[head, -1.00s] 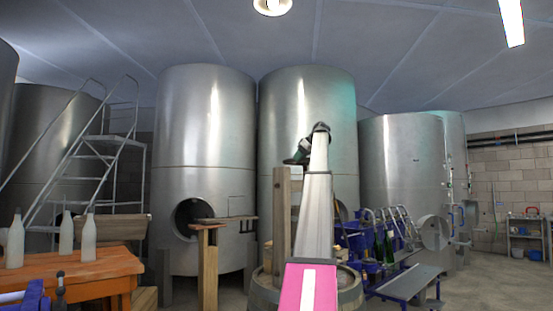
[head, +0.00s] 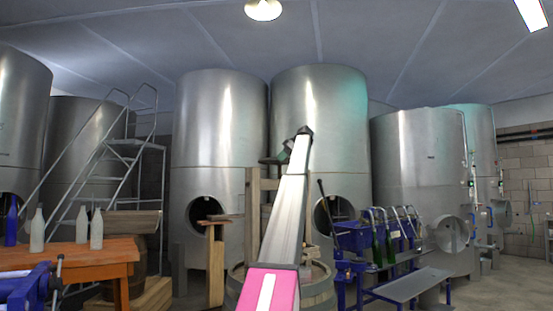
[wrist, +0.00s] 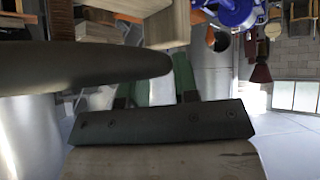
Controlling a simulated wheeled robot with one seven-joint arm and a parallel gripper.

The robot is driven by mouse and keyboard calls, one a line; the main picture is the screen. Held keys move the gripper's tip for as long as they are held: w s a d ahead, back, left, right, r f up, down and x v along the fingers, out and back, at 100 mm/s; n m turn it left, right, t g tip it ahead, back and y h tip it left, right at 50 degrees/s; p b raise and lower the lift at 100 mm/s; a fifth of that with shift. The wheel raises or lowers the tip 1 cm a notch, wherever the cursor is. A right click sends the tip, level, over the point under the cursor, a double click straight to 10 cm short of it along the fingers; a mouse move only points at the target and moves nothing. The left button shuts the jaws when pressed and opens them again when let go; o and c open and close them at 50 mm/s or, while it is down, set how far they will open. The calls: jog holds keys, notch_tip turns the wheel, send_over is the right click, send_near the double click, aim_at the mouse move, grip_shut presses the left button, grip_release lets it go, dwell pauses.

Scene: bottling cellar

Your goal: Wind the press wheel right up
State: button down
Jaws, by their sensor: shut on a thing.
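The press stands ahead in the head view. Its wooden post (head: 252,215) rises from a round, barrel-like tub (head: 318,292) partly behind my arm. My gripper (head: 277,158) is at the top of the press, at the end of my raised arm. It is shut on the press wheel, of which only a small dark part is visible there. In the wrist view, a dark rounded bar (wrist: 85,68), probably part of the wheel, reaches in from the left. Below it a dark bolted plate (wrist: 155,123) lies along a pale wooden beam (wrist: 165,160). The grip itself is largely hidden.
An orange table (head: 95,262) with several bottles stands left. A blue bottling stand (head: 350,240) with green bottles is close on the right. A wooden stand (head: 215,255) is left of the press. Large steel tanks (head: 220,140) fill the back.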

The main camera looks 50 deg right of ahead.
jog(key=shift+s+f, duration=0.35)
jog(key=shift+f, duration=0.05)
jog(key=c, duration=1)
grip_release()
jog(key=shift+o, duration=0.2)
jog(key=shift+r, duration=0.1)
jog(key=shift+w+r, duration=0.15)
jog(key=shift+r, duration=0.05)
